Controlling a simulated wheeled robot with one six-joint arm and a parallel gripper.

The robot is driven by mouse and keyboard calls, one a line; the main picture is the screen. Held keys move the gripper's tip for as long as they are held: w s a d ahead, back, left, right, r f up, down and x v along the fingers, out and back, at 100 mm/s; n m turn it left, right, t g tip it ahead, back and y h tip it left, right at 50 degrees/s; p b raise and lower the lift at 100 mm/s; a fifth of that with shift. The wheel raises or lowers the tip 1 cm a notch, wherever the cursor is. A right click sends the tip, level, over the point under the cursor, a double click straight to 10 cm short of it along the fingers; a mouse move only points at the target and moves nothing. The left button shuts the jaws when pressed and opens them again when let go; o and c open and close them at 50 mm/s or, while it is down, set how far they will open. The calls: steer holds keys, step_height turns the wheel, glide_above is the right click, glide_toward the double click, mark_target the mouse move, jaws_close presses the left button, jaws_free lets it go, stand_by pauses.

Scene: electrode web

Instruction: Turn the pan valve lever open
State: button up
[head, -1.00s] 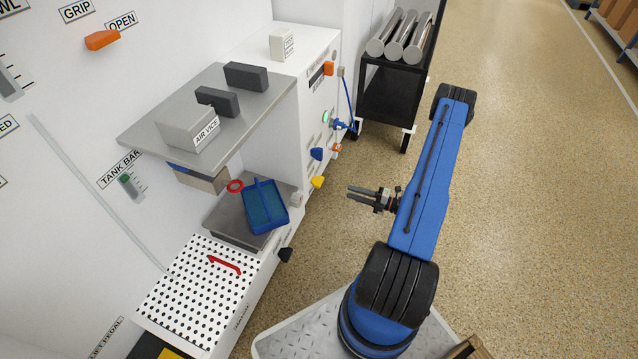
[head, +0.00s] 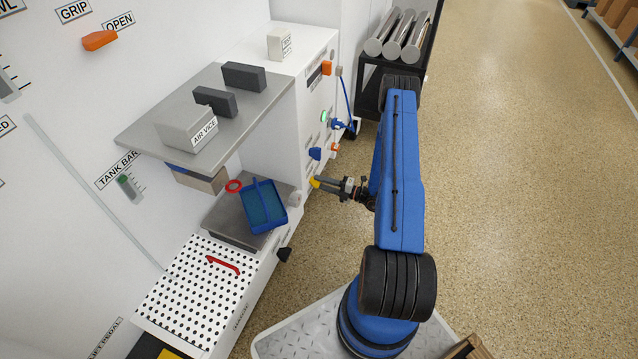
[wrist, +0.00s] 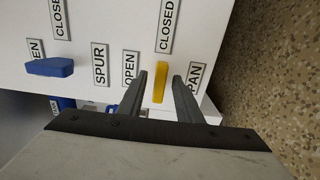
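The pan valve lever is a yellow handle (wrist: 161,84) on the white cabinet front. In the wrist view it stands upright below a CLOSED label, with an OPEN label to its left and a PAN label to its right. In the head view only a bit of the yellow lever (head: 314,182) shows at my fingertips. My gripper (wrist: 160,76) is open, with one finger on each side of the lever in the wrist view and gaps between. I cannot tell how deep the lever sits between the fingers. My gripper (head: 320,182) also shows in the head view, reaching left to the cabinet.
A blue lever (wrist: 50,68) by the SPUR label lies to the left in the wrist view. A black knob (head: 284,255) sits lower on the cabinet. A blue tray (head: 265,208) rests nearby. A black cart with metal rolls (head: 398,45) stands behind; floor to the right is clear.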

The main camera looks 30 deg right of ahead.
steer(key=shift+w+a, duration=0.35)
steer(key=shift+w, duration=0.05)
jaws_close()
